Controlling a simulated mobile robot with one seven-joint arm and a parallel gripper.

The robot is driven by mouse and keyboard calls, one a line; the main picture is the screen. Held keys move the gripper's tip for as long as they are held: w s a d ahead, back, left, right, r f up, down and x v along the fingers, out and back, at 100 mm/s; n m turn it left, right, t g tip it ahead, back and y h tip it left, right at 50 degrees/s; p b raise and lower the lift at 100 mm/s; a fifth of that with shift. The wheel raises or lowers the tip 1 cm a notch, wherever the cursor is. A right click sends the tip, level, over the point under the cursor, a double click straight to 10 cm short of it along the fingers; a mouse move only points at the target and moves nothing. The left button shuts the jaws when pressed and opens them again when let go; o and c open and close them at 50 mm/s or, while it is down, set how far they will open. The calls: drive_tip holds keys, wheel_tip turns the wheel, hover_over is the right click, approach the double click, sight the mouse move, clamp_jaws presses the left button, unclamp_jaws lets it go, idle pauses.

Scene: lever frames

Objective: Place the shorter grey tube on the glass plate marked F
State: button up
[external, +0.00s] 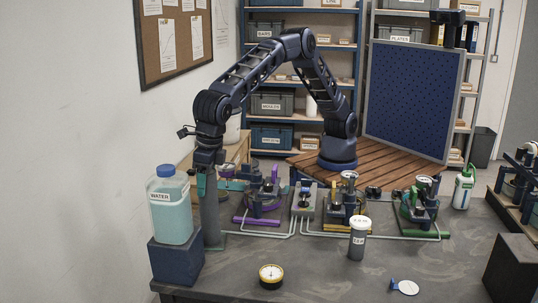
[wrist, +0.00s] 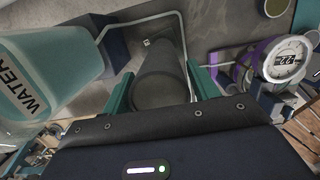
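A tall plain grey tube (external: 212,222) stands upright at the left of the bench, behind the water bottle's block. A shorter dark grey tube (external: 358,243) with a white cap and a label stands upright near the bench middle. My gripper (external: 207,182) is at the top of the tall tube, far left of the shorter one. In the wrist view its teal fingers (wrist: 162,80) lie on either side of the grey tube (wrist: 160,60); whether they press on it is unclear. I cannot make out a glass plate marked F.
A water bottle (external: 171,210) on a dark block (external: 176,262) stands close to my gripper. A round gauge (external: 271,276) and a white disc (external: 408,287) lie in front. Pipes and valve fixtures (external: 348,205) line the back. The front middle is mostly clear.

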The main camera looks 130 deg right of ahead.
drive_tip(key=shift+o, duration=0.7)
drive_tip(key=r, duration=0.4)
drive_tip(key=s+a+r, duration=0.1)
drive_tip(key=r, duration=0.7)
drive_tip(key=shift+s+a+r, duration=0.1)
drive_tip(key=shift+s+a, duration=0.05)
drive_tip(key=s+d+r+m+t, duration=0.1)
drive_tip(key=s+d+r+m, duration=0.4)
drive_tip(key=s, duration=0.4)
drive_tip(key=s+d+r+m, duration=0.3)
drive_tip(key=s+d+m, duration=0.1)
drive_tip(key=s+d, duration=0.45)
drive_tip(key=s+d+r+m+t, duration=0.1)
drive_tip(key=s+d+r+m, duration=0.35)
drive_tip(key=s, duration=0.55)
drive_tip(key=s+d+f+m, duration=0.4)
drive_tip(key=s, duration=0.6)
drive_tip(key=s+d+f+m+t, duration=0.1)
drive_tip(key=s+d+f+m, duration=0.3)
drive_tip(key=s, duration=0.6)
drive_tip(key=s+d+f+m+y, duration=0.1)
drive_tip(key=s+d+f+m, duration=0.3)
drive_tip(key=s, duration=0.6)
drive_tip(key=shift+s+f+m, duration=0.35)
drive_tip(key=shift+f+m, duration=0.2)
drive_tip(key=shift+m, duration=0.2)
